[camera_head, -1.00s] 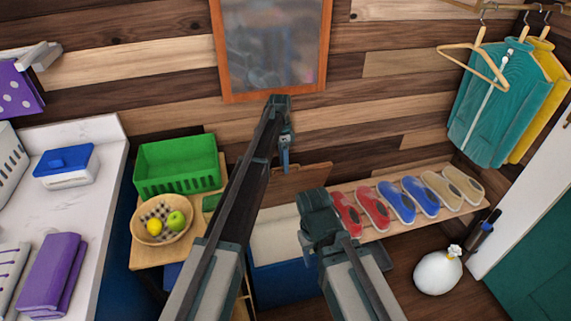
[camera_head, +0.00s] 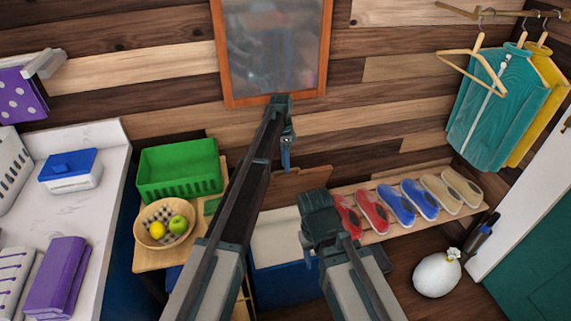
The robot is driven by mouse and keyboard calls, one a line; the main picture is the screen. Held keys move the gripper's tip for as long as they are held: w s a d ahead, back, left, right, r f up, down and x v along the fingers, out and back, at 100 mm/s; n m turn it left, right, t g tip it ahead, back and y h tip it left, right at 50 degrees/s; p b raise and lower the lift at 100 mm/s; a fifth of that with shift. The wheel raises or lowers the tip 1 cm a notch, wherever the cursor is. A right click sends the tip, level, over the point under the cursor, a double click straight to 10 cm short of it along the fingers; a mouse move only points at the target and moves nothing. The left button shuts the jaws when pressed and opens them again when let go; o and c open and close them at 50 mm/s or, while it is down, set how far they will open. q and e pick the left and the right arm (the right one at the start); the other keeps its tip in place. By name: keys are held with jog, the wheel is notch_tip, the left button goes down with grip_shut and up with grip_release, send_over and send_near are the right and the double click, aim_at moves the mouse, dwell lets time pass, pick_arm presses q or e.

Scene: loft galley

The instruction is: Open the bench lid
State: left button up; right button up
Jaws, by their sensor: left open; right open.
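The bench is a blue box (camera_head: 288,284) at the lower middle, with a pale cream area (camera_head: 274,232) showing at its top. A brown wooden panel (camera_head: 300,181) stands tilted up behind it near the wall and looks like the bench lid, raised. My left gripper (camera_head: 287,150) is open, above and in front of the panel, with no clear contact visible. My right gripper (camera_head: 309,240) is open and empty, over the right side of the box. My two arms hide the box's left and right parts and some of the panel.
Left of the box, a wooden stand holds a green crate (camera_head: 179,170) and a fruit basket (camera_head: 162,238). Right of it is a shoe shelf (camera_head: 379,238) with several shoes. A white vase-like object (camera_head: 437,275) stands on the floor. A framed mirror (camera_head: 229,70) hangs above.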

pick_arm(q)
jog(key=p+v, duration=1.1)
jog(key=v, duration=0.1)
jog(key=s+n+t+y, duration=0.2)
jog(key=s+n, duration=0.8)
jog(key=s, duration=3)
jog(key=shift+a+f+n, duration=0.15)
jog(key=shift+a+n, duration=0.1)
jog(key=shift+n, duration=0.15)
